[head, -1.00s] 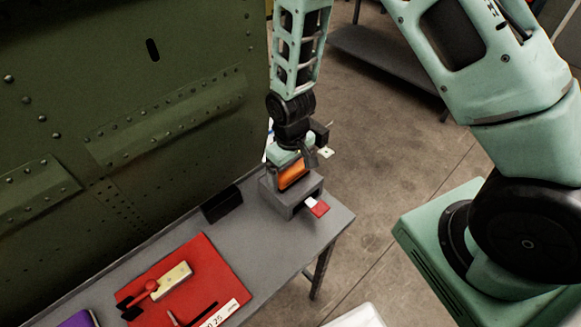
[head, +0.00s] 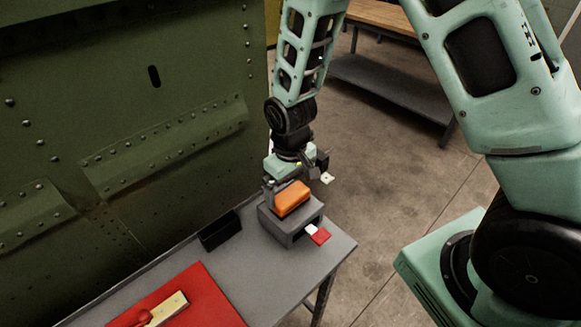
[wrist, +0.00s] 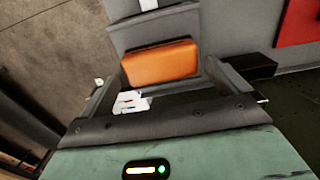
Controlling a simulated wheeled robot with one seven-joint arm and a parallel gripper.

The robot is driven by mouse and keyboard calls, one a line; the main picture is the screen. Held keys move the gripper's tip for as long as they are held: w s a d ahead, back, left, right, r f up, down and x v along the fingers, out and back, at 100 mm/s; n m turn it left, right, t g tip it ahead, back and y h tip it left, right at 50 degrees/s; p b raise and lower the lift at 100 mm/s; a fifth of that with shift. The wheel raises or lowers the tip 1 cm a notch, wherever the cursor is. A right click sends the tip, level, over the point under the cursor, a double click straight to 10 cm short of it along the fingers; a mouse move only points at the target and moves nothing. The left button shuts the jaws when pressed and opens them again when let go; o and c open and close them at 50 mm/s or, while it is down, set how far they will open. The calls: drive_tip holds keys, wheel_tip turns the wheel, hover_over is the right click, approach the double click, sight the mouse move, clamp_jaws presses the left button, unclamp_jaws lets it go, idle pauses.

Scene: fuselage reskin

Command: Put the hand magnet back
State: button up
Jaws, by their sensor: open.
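The hand magnet, seen as an orange block (head: 292,199), rests on top of a grey holder (head: 275,226) at the table's far right end. It also shows in the wrist view (wrist: 160,62), just past and between the fingertips. My gripper (head: 292,182) is open, right behind the orange block in the head view. Its two fingers lie to either side of the block's near edge in the wrist view. I cannot tell whether a finger still touches it. The block's underside is hidden.
A red and white tag (head: 318,235) sticks out of the holder's opening. A black bin (head: 220,231) stands left of it against the green fuselage panel (head: 110,130). A red mat (head: 195,290) with a tool on it lies nearer. Bare grey tabletop lies between.

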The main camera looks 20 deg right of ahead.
sight(290, 194)
wheel_tip(290, 194, up, 8)
drive_tip(key=f+b, duration=0.1)
drive_tip(key=b, duration=0.1)
drive_tip(key=s+a+r+n, duration=0.2)
drive_tip(key=s+a+r, duration=0.1)
drive_tip(key=s, duration=0.7)
drive_tip(key=s+a+r+n, duration=0.2)
drive_tip(key=s+r, duration=0.4)
drive_tip(key=s, duration=0.4)
drive_tip(key=shift+a+r+y, duration=0.3)
drive_tip(key=shift+a, duration=0.35)
wheel_tip(290, 194, down, 4)
drive_tip(key=b, duration=0.3)
drive_tip(key=shift+r, duration=0.15)
